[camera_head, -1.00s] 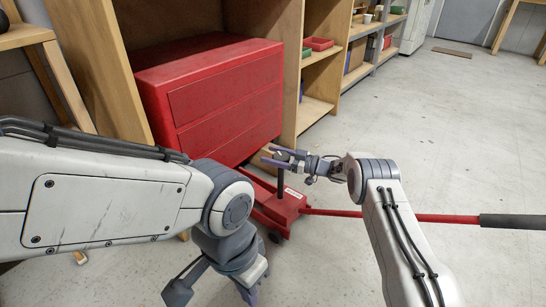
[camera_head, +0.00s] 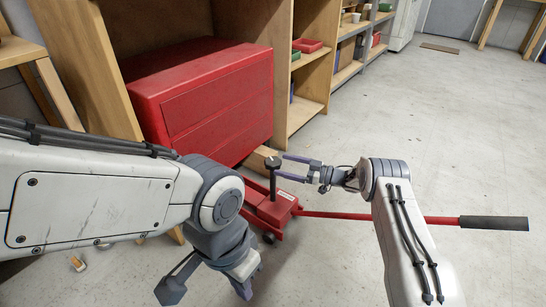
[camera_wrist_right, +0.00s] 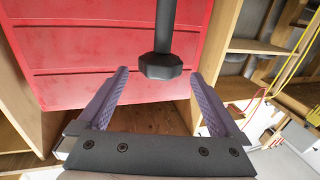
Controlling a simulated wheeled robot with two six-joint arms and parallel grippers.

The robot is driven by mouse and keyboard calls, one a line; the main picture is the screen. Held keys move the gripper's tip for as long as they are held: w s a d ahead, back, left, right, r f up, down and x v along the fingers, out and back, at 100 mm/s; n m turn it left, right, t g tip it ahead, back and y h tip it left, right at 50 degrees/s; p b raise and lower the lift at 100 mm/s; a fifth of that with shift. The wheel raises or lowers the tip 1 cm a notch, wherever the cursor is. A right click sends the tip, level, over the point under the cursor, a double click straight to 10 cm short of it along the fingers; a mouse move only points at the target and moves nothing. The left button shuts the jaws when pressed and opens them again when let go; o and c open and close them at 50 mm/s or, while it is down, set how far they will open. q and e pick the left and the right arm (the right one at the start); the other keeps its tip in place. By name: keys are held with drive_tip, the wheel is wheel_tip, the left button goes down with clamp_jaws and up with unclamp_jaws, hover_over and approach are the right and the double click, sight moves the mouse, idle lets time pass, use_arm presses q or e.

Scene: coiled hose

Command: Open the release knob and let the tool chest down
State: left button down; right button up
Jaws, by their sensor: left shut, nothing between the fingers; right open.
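The red tool chest (camera_head: 215,100) stands in a wooden bay in the head view and fills the back of the right wrist view (camera_wrist_right: 90,45). The red jack (camera_head: 285,203) is low at its front right. The black release knob (camera_head: 273,163) tops a dark post on the jack. My right gripper (camera_head: 284,168) is open just right of the knob. In the right wrist view the knob (camera_wrist_right: 160,66) appears centred between the fingertips, touching neither. My left gripper (camera_head: 244,288) is shut and empty, low in front of the jack. Its arm hides part of the chest's lower left.
The jack's red handle (camera_head: 430,219) runs right across the floor to a black grip (camera_head: 494,223), passing behind my right arm. A wooden block (camera_head: 260,158) lies under the chest's front edge. Shelves (camera_head: 311,80) stand right of the chest. The floor at right is clear.

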drive_tip(key=shift+p+v, duration=0.3)
drive_tip(key=shift+v, duration=0.95)
drive_tip(key=w+a+r+m+t+h+p, duration=0.1)
drive_tip(key=w+a+r+t+h+p, duration=0.15)
drive_tip(key=r, duration=0.55)
drive_tip(key=w+a+r+m+t+h+p, duration=0.2)
drive_tip(key=w+a+r+h, duration=0.15)
drive_tip(key=r, duration=0.35)
drive_tip(key=s+a+r+m+h+p, duration=0.1)
drive_tip(key=s+a+r+h+p, duration=0.15)
drive_tip(key=r, duration=0.25)
drive_tip(key=s+a+r+m+h+p, duration=0.1)
drive_tip(key=s+r+h, duration=0.15)
drive_tip(key=r, duration=0.25)
drive_tip(key=s+d+r+g+h+p, duration=0.2)
drive_tip(key=s+g+p, duration=0.15)
drive_tip(key=s, duration=1.25)
drive_tip(key=s+d+r+m+g+h+p, duration=0.1)
drive_tip(key=s+d+r+g+p, duration=0.2)
drive_tip(key=s, duration=1.2)
drive_tip(key=s+d+r+g+h+p, duration=0.2)
drive_tip(key=s+g, duration=0.2)
drive_tip(key=s, duration=1.2)
wheel_tip(320, 180, up, 38)
drive_tip(key=p, duration=3.7)
drive_tip(key=shift+s+m, duration=0.3)
